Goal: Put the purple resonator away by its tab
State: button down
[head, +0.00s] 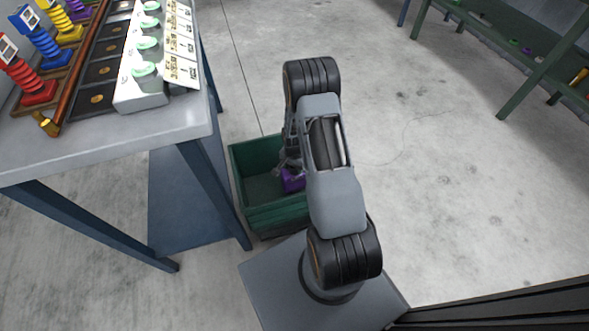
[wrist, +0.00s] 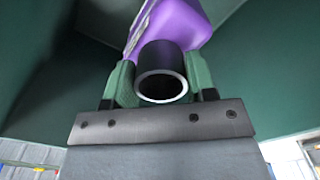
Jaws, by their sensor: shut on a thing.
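The purple resonator (head: 292,181) shows in the head view inside the green crate (head: 277,219), partly covered by my arm. In the wrist view the purple body (wrist: 182,22) is at the top, with a short dark pipe end (wrist: 160,48) pointing toward the camera. My gripper (wrist: 162,78) has a green-padded finger on each side of the pipe end and is shut on the resonator. Its tab cannot be made out. Green crate walls (wrist: 255,62) surround it in the wrist view. I cannot tell whether the resonator touches the crate floor.
A grey-topped table (head: 105,132) with blue legs stands close left of the crate. On it are a white box (head: 138,92) with green knobs, label cards (head: 183,55) and coloured ribbed parts (head: 32,85). Open floor (head: 420,150) lies right; a green-framed shelf (head: 540,72) stands upper right.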

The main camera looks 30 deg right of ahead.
jog(key=shift+f, duration=0.45)
jog(key=shift+f, duration=0.1)
jog(key=shift+f, duration=0.15)
jog(key=shift+c, duration=2.3)
grip_release()
